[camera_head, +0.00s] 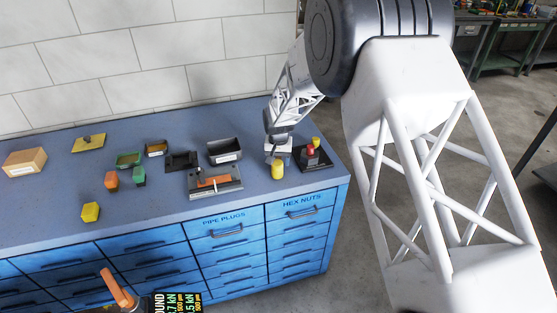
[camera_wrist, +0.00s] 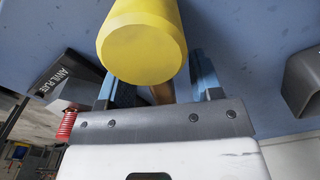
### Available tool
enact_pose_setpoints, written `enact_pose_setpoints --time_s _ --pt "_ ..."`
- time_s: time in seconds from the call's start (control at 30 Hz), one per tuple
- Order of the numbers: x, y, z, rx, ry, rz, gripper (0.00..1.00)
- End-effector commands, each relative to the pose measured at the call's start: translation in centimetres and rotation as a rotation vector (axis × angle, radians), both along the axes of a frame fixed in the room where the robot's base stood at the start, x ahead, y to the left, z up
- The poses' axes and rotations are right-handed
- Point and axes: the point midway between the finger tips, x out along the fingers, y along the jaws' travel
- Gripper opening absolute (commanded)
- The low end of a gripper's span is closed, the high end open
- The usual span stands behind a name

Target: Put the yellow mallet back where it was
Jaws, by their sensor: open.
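The yellow mallet (camera_head: 277,169) is at the right end of the blue bench top, just in front of my gripper (camera_head: 278,155) in the head view. In the wrist view the mallet's thick yellow head (camera_wrist: 143,48) fills the top middle, and a brown handle shows behind it. My gripper (camera_wrist: 158,88) is open, with one blue finger on each side of the handle. I cannot tell whether either finger touches it. The handle's far end is hidden.
A dark plate (camera_head: 318,165) bearing red and yellow parts stands right of the mallet; its side reads ANVIL PLATE in the wrist view (camera_wrist: 62,80). A grey bin (camera_head: 224,151) and an orange-handled fixture (camera_head: 214,183) stand left. Several small blocks lie farther left.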

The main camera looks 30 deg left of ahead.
Motion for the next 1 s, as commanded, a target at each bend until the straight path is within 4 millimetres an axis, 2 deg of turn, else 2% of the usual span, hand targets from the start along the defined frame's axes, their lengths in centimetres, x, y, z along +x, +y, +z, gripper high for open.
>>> enact_pose_setpoints --time_s 1.0 --pt "0.0 0.0 3.9 0.000 -0.001 0.000 0.59"
